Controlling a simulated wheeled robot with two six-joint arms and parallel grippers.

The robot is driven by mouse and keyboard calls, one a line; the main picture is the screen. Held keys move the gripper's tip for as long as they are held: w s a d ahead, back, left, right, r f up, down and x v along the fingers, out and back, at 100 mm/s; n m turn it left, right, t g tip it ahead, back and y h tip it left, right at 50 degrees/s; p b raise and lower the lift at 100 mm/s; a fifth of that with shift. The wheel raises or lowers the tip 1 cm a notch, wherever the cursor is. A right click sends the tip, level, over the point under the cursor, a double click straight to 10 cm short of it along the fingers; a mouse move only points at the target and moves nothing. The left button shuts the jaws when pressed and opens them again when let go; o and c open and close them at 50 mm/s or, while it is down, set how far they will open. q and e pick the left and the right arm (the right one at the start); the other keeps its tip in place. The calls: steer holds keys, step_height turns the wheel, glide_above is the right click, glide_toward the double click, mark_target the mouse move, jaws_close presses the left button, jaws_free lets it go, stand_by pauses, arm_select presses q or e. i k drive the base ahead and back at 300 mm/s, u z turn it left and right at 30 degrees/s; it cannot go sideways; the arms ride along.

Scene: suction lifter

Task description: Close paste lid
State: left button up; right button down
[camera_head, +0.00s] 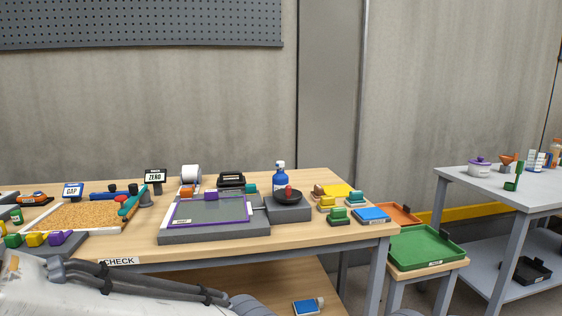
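No container in view can be read as paste, so I cannot tell which lid is the paste lid. A pale pot with a purple lid (480,160) stands on the grey table at the right; the lid appears to sit on it. A black round dish with a red knob (288,195) rests on a grey block on the wooden bench, in front of a blue bottle (280,177). Part of my arm with dark cables crosses the lower left. Neither gripper's fingers show.
The wooden bench (290,242) holds a purple-framed screen (210,209), a cork-coloured board (80,217) and several coloured blocks. A green tray (425,262) sits on a lower stand to the right. The grey table (520,193) is farther right, beyond a gap.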

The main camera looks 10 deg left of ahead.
mark_target(221, 180)
steer(key=z, duration=0.25)
steer(key=i, duration=0.7)
steer(key=u, duration=0.55)
steer(key=i, duration=0.6)
steer(key=u, duration=0.65)
